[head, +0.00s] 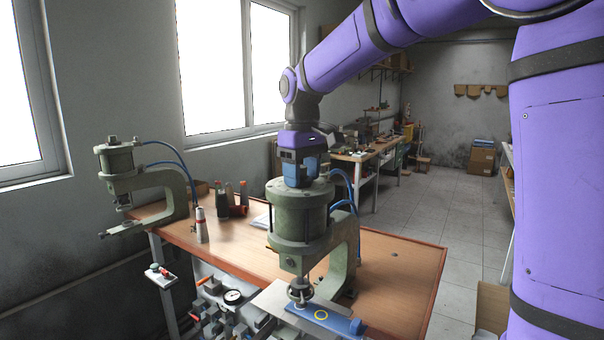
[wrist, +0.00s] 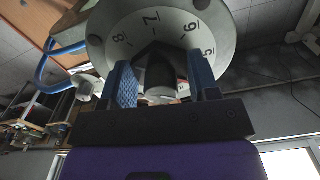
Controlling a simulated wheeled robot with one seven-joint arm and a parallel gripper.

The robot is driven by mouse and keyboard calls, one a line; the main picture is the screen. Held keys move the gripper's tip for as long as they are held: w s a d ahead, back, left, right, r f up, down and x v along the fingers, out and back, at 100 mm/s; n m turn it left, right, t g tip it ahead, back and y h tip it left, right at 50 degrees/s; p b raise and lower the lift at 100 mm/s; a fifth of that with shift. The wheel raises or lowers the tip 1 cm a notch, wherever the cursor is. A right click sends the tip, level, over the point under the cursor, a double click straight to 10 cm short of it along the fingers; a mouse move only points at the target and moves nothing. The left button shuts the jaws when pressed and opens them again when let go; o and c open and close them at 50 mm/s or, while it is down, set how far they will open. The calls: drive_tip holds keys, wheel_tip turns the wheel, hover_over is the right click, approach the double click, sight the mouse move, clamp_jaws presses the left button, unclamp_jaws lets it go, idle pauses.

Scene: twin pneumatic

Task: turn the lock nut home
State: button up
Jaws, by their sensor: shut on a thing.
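The near green press (head: 300,217) stands at the front of the wooden bench. My gripper (head: 300,180) reaches straight down onto the top of its cylinder. In the wrist view the two blue fingers of my gripper (wrist: 162,85) are shut on a dark part, apparently the lock nut (wrist: 160,72). A pale round dial (wrist: 112,25) with the numbers 8, 7, 6 and 5 lies just beyond the fingertips. In the head view my gripper hides the lock nut, so its seating cannot be told.
A second green press (head: 118,160) stands at the bench's left end. Blue air hoses (head: 346,185) curve beside the near press. The wooden bench top (head: 400,270) is mostly clear at right.

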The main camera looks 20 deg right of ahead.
drive_tip(key=m, duration=0.5)
drive_tip(key=shift+a, duration=0.1)
drive_tip(key=m, duration=0.5)
drive_tip(key=shift+a, duration=0.1)
idle(0.5)
drive_tip(key=o, duration=0.9)
wheel_tip(320, 180, up, 11)
drive_tip(key=shift+f, duration=0.1)
idle(0.3)
